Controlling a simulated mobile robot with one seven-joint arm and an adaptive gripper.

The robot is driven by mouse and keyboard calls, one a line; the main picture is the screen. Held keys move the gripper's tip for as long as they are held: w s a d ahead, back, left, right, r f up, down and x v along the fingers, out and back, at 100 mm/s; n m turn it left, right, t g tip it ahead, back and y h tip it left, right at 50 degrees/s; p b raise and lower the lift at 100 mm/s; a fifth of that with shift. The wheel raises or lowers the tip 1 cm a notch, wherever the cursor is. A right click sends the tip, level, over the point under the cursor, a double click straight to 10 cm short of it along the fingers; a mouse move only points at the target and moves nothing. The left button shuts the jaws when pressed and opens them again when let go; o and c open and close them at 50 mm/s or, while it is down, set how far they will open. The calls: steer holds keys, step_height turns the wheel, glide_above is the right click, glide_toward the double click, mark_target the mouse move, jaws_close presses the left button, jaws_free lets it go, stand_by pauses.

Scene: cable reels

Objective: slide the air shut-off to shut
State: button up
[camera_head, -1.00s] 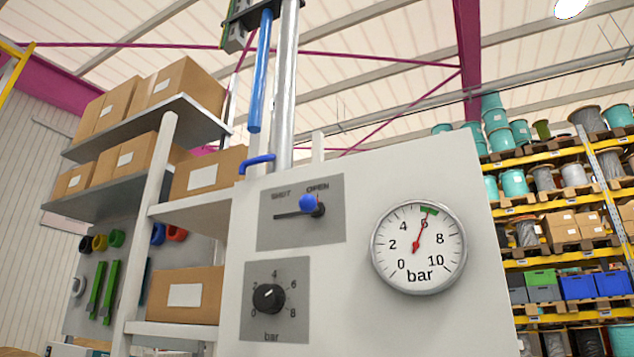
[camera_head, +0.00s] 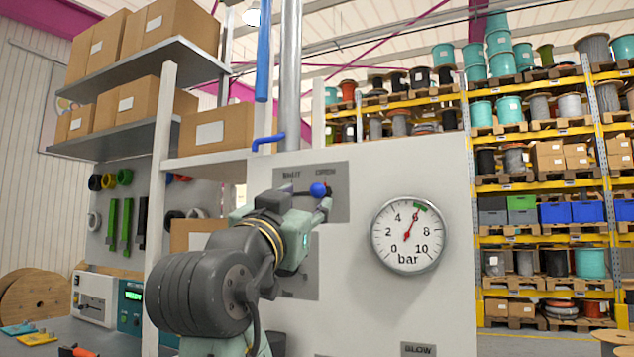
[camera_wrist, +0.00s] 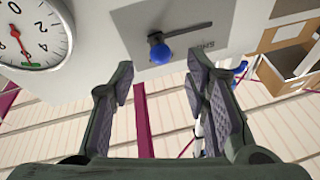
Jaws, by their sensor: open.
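The air shut-off is a blue knob (camera_head: 318,190) on a slot in a grey plate (camera_head: 340,205) on the white panel. It stands at the OPEN end of the slot, on the right in the head view. In the wrist view the blue knob (camera_wrist: 161,53) shows ahead of my gripper, with the slot running from it to the right. My gripper (camera_wrist: 163,88) is open and empty, its two fingers apart with the knob beyond and between their lines. In the head view my gripper (camera_head: 325,204) is beside the knob, partly hidden by my own wrist.
A round pressure gauge (camera_head: 408,234) on the panel reads about 6 bar. The regulator dial below the plate is hidden by my arm. Shelves with cardboard boxes (camera_head: 210,132) stand at left. A blue pipe (camera_head: 268,140) bends near the panel's top edge.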

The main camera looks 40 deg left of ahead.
mark_target(315, 193)
steer(key=p+x, duration=0.2)
steer(key=x, duration=0.4)
steer(key=shift+r, duration=0.1)
jaws_close()
stand_by(0.4)
stand_by(0.3)
